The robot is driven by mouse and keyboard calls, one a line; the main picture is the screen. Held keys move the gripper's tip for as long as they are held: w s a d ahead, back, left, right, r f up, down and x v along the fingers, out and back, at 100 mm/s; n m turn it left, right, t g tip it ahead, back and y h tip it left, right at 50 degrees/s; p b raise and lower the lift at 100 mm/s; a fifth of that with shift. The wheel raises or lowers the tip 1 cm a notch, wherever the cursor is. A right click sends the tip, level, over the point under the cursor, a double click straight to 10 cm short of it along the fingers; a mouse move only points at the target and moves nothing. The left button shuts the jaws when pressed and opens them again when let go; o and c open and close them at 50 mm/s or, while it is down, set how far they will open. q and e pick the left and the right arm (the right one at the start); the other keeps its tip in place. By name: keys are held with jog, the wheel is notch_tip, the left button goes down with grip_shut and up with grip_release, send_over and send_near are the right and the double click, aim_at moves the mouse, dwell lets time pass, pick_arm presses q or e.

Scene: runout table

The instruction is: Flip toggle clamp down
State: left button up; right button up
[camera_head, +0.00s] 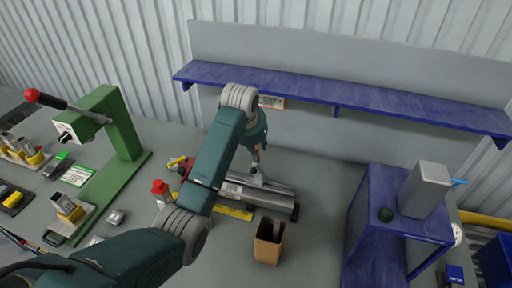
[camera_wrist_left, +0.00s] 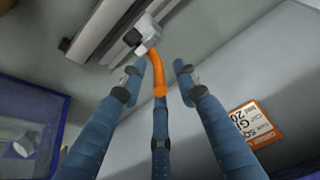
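The toggle clamp has a metal body (camera_wrist_left: 140,34) and an orange curved handle (camera_wrist_left: 157,68) in the left wrist view. It is mounted by a grey metal rail (camera_wrist_left: 100,25). In the head view, the metal of the clamp (camera_head: 257,178) shows small on the rail assembly (camera_head: 270,194); its handle is not clear there. My left gripper (camera_wrist_left: 160,68) is open, with its blue fingers spread around the orange handle. The handle's end is close to the middle finger; I cannot tell whether they touch. In the head view this gripper (camera_head: 258,152) is over the rail, partly behind my arm. My right gripper is not in view.
A green lever press (camera_head: 120,125) with a red knob stands at left. A brown open box (camera_head: 268,243) stands in front of the rail. A blue stand (camera_head: 395,225) with a grey block is at right. A blue shelf (camera_head: 340,98) runs along the back panel.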

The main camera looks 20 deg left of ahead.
aim_at(254, 167)
pick_arm(q)
jog(key=shift+f, duration=0.1)
grip_shut()
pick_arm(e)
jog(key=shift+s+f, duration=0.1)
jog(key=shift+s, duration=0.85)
pick_arm(q)
jog(key=shift+s+f+t, duration=0.2)
jog(key=shift+s+t, duration=0.3)
jog(key=shift+s, duration=0.1)
jog(key=shift+s+f+t, duration=0.15)
jog(key=shift+s+t, duration=0.35)
jog(key=shift+s, duration=0.05)
jog(key=s+f+t+b, duration=0.2)
jog(key=s, duration=0.1)
jog(key=shift+t+b, duration=0.35)
jog(key=shift+t, duration=0.05)
jog(key=shift+s+f+t+b, duration=0.55)
jog(key=shift+s+t+b, duration=0.25)
jog(key=shift+t+b, duration=0.45)
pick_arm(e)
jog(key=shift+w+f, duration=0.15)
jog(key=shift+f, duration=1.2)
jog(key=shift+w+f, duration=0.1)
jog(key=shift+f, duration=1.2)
pick_arm(q)
jog(key=shift+r, duration=0.1)
